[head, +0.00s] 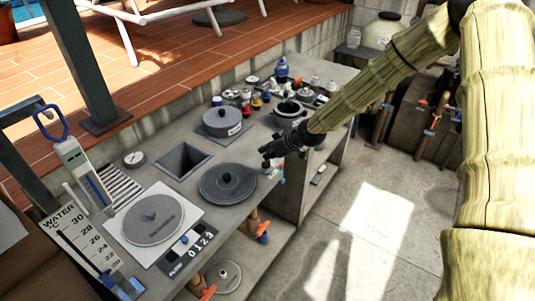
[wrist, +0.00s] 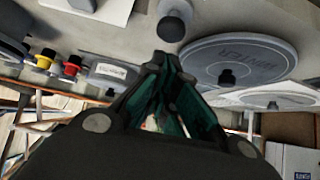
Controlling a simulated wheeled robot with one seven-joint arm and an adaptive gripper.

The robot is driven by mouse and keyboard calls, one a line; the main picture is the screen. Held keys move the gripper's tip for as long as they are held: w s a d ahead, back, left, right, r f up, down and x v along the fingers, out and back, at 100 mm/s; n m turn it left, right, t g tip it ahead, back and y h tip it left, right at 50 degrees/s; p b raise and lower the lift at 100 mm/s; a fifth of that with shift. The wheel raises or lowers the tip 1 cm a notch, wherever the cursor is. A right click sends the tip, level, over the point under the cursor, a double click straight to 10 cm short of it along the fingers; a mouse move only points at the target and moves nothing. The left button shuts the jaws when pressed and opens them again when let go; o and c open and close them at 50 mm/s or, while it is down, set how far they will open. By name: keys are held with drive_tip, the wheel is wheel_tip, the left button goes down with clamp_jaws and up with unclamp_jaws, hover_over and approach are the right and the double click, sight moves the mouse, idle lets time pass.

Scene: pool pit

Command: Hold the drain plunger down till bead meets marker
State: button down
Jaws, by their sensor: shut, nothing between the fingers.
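My gripper (head: 270,158) hangs over the bench's front edge, right of a dark round lid (head: 228,184). In the wrist view my gripper (wrist: 161,64) is shut and empty, its fingers meeting at the tips. A dark round knob on a short stem (wrist: 173,22), possibly the drain plunger, shows just beyond the fingertips and looks apart from them. A dark strip marked FLOW with numbers (head: 190,243) lies on the bench's front edge, with a small pale spot that may be the bead. I cannot make out the marker.
The bench (head: 165,188) carries a square opening (head: 183,160), a grey pot (head: 222,122) and several small bottles and knobs behind my gripper. A grey round skimmer lid (head: 152,220) and a WATER scale (head: 78,235) stand left. The concrete floor (head: 350,215) at right is clear.

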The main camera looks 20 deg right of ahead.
drive_tip(key=shift+f+p, duration=0.35)
drive_tip(key=shift+f, duration=0.6)
